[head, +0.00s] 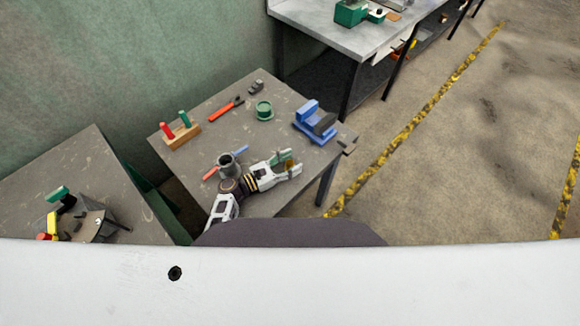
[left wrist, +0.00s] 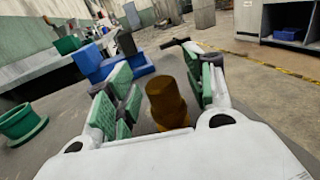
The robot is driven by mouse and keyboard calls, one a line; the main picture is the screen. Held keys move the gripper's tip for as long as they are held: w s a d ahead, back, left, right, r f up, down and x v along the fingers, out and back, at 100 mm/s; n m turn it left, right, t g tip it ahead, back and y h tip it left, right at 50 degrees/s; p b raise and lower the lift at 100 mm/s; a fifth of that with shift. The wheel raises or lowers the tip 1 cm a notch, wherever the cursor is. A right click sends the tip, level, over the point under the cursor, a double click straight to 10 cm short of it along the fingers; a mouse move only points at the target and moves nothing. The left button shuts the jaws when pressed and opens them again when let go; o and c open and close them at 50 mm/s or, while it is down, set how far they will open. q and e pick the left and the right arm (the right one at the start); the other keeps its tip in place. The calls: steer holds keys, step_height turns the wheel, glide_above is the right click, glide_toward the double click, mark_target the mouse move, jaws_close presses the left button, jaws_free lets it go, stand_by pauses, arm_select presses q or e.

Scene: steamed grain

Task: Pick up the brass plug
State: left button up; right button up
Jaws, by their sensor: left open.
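The brass plug (left wrist: 168,102) stands upright between the open fingers of my left gripper (left wrist: 160,95) in the left wrist view. It is a stepped brown-gold piece with a narrower top, and a gap shows between it and the finger pads on both sides. In the head view my left gripper (head: 286,163) is low over the table, and the plug (head: 290,164) shows small between its fingers. The gripper's own body hides the plug's foot in the left wrist view. My right gripper is not in view.
On the grey table (head: 215,135) are a blue vise (head: 315,120), a green round part (head: 263,110), a grey mug-like pot (head: 228,166), a wooden block with red and green pegs (head: 181,134), and a red-handled tool (head: 226,108). The vise stands beyond the gripper.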

arm_select(q)
jaws_close()
stand_by(0.5)
steer(key=shift+r, duration=0.15)
step_height(320, 180, up, 28)
steer(key=p, duration=0.1)
stand_by(1.0)
stand_by(0.4)
